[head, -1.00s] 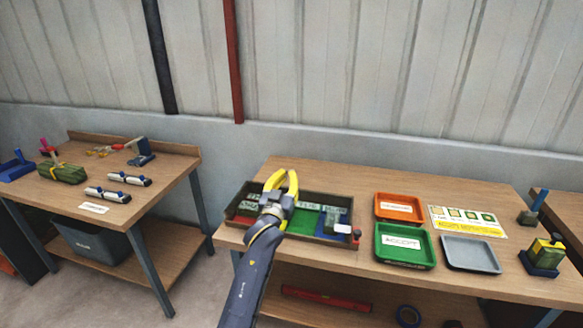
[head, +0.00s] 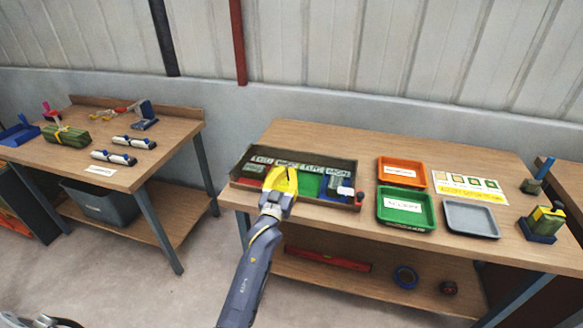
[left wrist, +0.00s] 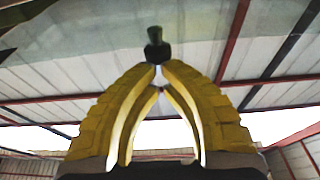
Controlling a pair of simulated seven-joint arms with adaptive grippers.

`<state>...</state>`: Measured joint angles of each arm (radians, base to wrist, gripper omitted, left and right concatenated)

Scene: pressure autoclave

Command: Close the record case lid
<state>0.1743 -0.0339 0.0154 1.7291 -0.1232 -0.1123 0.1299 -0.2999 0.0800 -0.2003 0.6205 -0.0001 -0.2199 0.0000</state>
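The case (head: 248,184) is a shallow dark box at the left front of the middle table in the head view. It is open, with pale labels in a row and green, blue and red parts inside. I cannot make out its lid as a separate piece. My left gripper (head: 280,172) has yellow fingers and is at the front edge of the case, hiding part of its front wall. The left wrist view shows the fingertips (left wrist: 160,67) almost meeting, with nothing clearly held. A small dark thing with a green top (left wrist: 157,49) shows beyond them. My right gripper is not in view.
Right of the case are an orange tray (head: 402,183), a green tray (head: 406,225), a grey tray (head: 470,234) and a printed card (head: 468,203). A side table (head: 165,150) with several tools stands left, across a floor gap. The lower shelf holds a red level (head: 328,259).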

